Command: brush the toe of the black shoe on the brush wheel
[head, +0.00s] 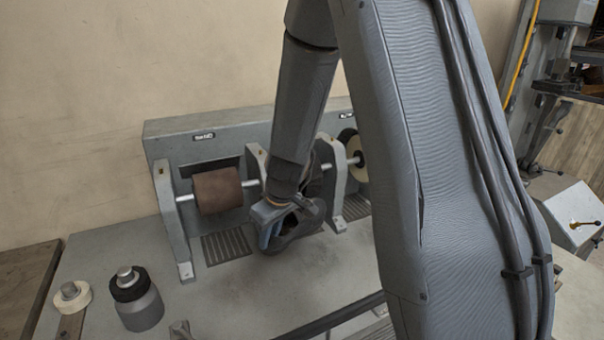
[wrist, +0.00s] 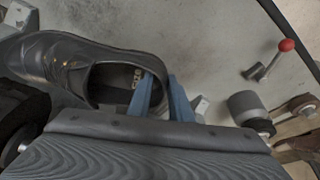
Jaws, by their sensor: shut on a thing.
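The black shoe (wrist: 75,65) lies across the upper left of the wrist view, its toe toward the left edge and its opening facing me. My gripper (wrist: 163,98) has blue fingers shut on the shoe's rear wall, one inside the opening and one outside. In the head view my gripper (head: 270,232) is low in front of the machine's middle bracket, and the shoe (head: 300,226) is mostly hidden by the gripper and arm. A dark round wheel (wrist: 18,112), probably the brush wheel, is close to the shoe's toe side; contact cannot be told.
The grey machine (head: 225,128) carries a brown sanding drum (head: 217,191) on the left and a pale wheel (head: 358,166) on the right, partly behind my arm. A grey pot with a black ring (head: 138,302) and a white roll (head: 72,296) stand at front left. A red-knobbed lever (wrist: 286,45) shows in the wrist view.

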